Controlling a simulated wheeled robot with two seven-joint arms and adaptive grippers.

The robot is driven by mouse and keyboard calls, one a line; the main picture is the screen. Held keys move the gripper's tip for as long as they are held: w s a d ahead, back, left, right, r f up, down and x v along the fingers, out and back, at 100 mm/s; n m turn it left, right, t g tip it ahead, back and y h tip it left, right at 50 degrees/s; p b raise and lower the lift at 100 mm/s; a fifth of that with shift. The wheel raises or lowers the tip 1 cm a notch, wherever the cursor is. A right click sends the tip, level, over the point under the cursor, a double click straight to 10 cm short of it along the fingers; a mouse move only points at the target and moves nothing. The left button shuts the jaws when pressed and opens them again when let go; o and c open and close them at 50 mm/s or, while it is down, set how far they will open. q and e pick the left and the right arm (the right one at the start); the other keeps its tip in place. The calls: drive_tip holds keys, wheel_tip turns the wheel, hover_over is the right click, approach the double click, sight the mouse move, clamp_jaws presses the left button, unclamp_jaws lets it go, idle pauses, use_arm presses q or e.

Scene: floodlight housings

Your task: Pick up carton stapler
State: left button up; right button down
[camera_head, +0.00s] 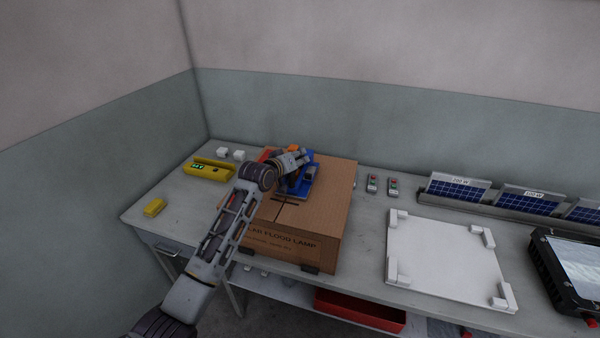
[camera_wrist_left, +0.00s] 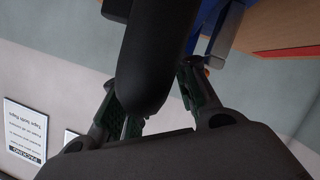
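The carton stapler (camera_head: 310,186) shows as a blue tool with orange and dark parts on top of the brown carton (camera_head: 335,190). My left gripper (camera_head: 296,172) is over it and hides part of it. In the left wrist view, a thick black rounded handle (camera_wrist_left: 152,60) lies between the two fingers of my left gripper (camera_wrist_left: 155,98). The fingers are apart, with the handle filling most of the gap. I cannot tell if both pads press on it. A blue part (camera_wrist_left: 208,14) shows beside the handle. My right gripper is out of view.
A yellow device (camera_head: 208,170) and a small yellow block (camera_head: 154,207) are left on the table (camera_head: 185,215). White corner-blocked plate (camera_head: 440,255), panels (camera_head: 455,188) and a black floodlight (camera_head: 570,270) stand right. A red bin (camera_head: 360,311) sits below.

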use_arm(q)
drive_tip(key=shift+c, duration=0.5)
clamp_jaws()
drive_tip(key=shift+r, duration=0.25)
drive_tip(key=shift+w+r, duration=0.1)
drive_tip(key=shift+r, duration=0.05)
drive_tip(key=shift+r, duration=0.5)
drive_tip(key=shift+r+b, duration=0.35)
drive_tip(key=shift+r, duration=4)
